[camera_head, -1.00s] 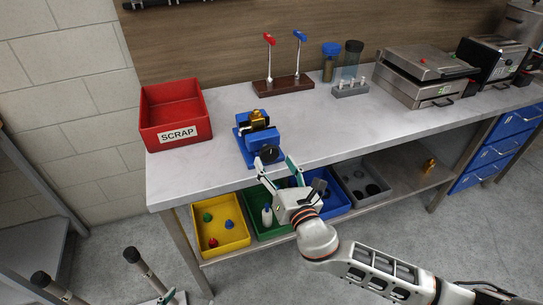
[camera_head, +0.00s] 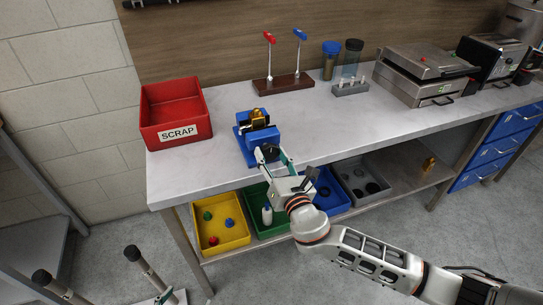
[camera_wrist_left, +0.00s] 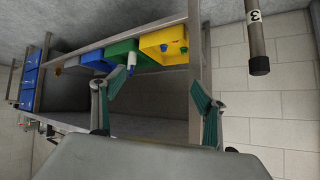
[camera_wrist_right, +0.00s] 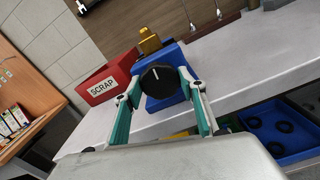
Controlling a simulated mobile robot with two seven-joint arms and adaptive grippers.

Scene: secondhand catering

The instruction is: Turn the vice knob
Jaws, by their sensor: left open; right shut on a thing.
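The blue vice (camera_head: 262,137) stands at the front edge of the workbench, with a brass-coloured piece (camera_head: 258,118) in its top. Its round black knob (camera_wrist_right: 156,78) faces the front and has a white line pointing roughly up in the right wrist view. My right gripper (camera_head: 270,157) comes from the front, its fingers shut on either side of the knob; it also shows in the right wrist view (camera_wrist_right: 160,84). My left gripper (camera_wrist_left: 150,95) is open and empty in the left wrist view, away from the vice and below bench height.
A red SCRAP bin (camera_head: 176,112) stands left of the vice. Behind are a wooden base (camera_head: 283,84) with red and blue levers and, further right, metal appliances (camera_head: 425,77). A yellow bin (camera_head: 221,238) and other bins sit on the lower shelf. Dark-tipped posts (camera_head: 147,268) stand lower left.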

